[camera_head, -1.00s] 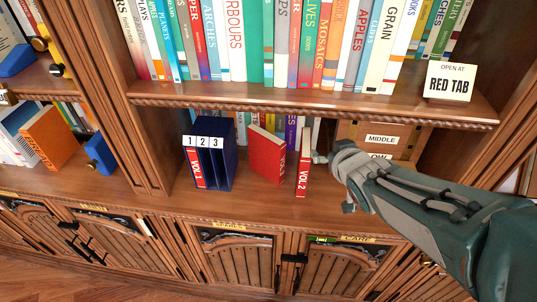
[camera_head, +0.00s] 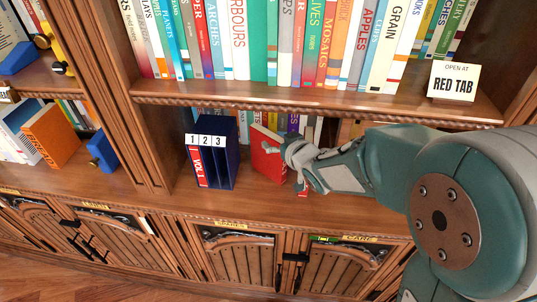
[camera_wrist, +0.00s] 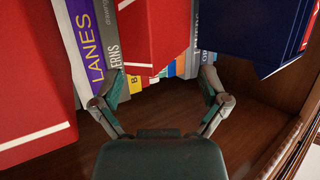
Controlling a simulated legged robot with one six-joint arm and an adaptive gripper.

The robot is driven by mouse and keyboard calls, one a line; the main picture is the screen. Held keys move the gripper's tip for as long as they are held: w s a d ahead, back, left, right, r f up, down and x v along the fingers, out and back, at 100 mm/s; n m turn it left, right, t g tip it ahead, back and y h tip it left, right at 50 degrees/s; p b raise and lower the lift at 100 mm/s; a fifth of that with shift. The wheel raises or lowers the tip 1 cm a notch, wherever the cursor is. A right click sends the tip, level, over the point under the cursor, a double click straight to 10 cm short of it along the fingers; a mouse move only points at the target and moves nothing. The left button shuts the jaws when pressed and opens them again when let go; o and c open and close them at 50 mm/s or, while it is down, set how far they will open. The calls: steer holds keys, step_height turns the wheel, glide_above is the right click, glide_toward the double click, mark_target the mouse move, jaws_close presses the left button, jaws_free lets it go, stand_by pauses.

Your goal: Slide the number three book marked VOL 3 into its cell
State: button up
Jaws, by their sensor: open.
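The dark blue holder (camera_head: 228,160) stands on the lower shelf, with cells labelled 1, 2, 3. The VOL 1 book (camera_head: 198,168) is in cell 1. A red book (camera_head: 266,155) stands at an angle right of the holder; its marking is not readable. A bit of the red VOL 2 book (camera_head: 302,191) shows under my gripper (camera_head: 286,162), which hides the rest. My gripper is open at the angled book. In the wrist view, that book (camera_wrist: 160,35) lies between the open fingers (camera_wrist: 163,82), with the holder (camera_wrist: 255,30) to the right and another red book (camera_wrist: 30,90) to the left.
A row of books stands behind, including a purple one (camera_wrist: 85,40). The upper shelf (camera_head: 300,98) overhangs the space and carries more books and a RED TAB sign (camera_head: 453,82). Bare shelf lies in front of the holder.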

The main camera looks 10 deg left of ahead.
mark_target(274, 137)
steer(key=x, duration=0.3)
steer(key=shift+w+a+f, duration=0.15)
steer(key=shift+a, duration=0.2)
jaws_close()
